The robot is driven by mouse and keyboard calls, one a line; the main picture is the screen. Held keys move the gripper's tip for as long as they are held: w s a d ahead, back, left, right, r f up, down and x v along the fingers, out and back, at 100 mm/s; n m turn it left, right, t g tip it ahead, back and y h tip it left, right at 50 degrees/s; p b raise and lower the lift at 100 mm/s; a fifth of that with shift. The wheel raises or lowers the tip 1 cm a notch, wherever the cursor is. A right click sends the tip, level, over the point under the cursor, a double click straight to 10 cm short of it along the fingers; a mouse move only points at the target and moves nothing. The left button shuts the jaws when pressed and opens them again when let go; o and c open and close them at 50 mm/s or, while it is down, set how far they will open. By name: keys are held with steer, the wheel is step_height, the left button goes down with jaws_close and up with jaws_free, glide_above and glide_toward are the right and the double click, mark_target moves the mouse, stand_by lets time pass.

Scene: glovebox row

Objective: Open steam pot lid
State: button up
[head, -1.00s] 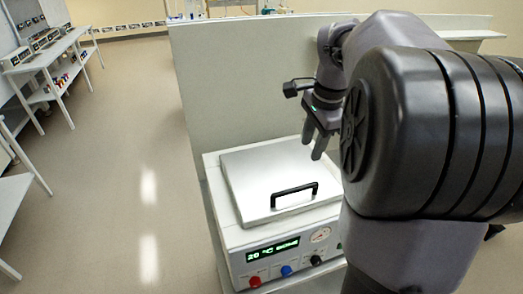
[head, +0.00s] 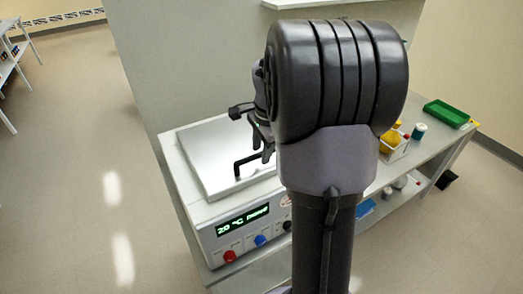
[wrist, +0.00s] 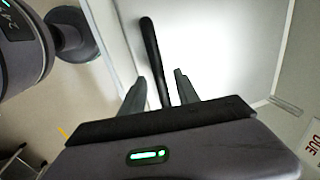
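The steam pot (head: 205,215) is a white box with a green display, and its flat metal lid (head: 208,150) is down. The black lid handle (head: 240,165) shows left of my arm, its right part hidden behind the arm. In the wrist view the lid (wrist: 220,50) fills the upper middle and the handle (wrist: 152,60) runs lengthwise, its near end between my fingers. My gripper (wrist: 158,90) is open, with a gap on each side of the handle. In the head view my gripper (head: 262,152) is over the handle, partly hidden by my arm.
Red (head: 230,256) and blue (head: 260,240) knobs sit on the pot's front. A green tray (head: 447,113) and a white bin with yellow items (head: 393,148) stand on the bench to the right. A tall panel (head: 190,60) rises behind the pot.

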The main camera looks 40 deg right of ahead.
jaws_close()
steer(key=shift+r, duration=0.1)
stand_by(1.2)
